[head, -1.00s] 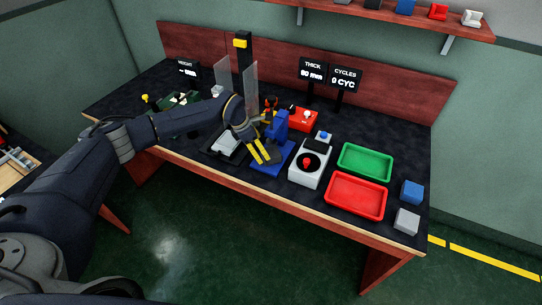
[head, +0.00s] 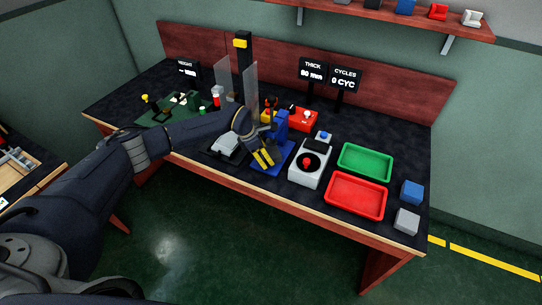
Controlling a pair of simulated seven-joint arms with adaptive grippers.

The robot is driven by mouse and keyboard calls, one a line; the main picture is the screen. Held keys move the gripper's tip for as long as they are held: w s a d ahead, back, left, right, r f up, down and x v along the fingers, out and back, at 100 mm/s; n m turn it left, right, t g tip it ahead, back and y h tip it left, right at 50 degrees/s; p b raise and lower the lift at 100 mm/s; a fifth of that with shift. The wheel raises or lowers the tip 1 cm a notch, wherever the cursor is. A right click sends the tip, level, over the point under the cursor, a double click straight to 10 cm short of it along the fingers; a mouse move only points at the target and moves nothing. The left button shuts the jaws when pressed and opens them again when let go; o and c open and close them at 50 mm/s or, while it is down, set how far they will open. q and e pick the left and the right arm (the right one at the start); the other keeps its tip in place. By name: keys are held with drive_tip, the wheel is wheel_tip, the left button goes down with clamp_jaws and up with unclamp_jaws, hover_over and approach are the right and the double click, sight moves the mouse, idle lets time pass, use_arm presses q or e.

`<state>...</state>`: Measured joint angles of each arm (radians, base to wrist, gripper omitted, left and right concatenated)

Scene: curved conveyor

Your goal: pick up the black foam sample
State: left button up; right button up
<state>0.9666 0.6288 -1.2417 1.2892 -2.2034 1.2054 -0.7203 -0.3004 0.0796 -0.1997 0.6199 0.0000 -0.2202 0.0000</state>
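I cannot make out a black foam sample clearly; any dark block at my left gripper blends with the dark bench and the arm. My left gripper (head: 264,157) has yellow fingertips. It points down at the blue fixture (head: 283,143), over the left part of its base. The fingertips are close to each other, and whether something dark is between them cannot be told. My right gripper is not in view. A blue foam cube (head: 412,192) and a grey foam cube (head: 407,221) sit at the bench's right end.
A white box with a red knob (head: 307,170) stands right of the fixture. A green tray (head: 365,150) and a red tray (head: 384,205) lie further right. A clear upright panel (head: 251,82) and a black post (head: 242,58) stand behind my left wrist.

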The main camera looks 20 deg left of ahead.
use_arm(q)
drive_tip(key=c, duration=0.4)
drive_tip(key=shift+r, duration=0.1)
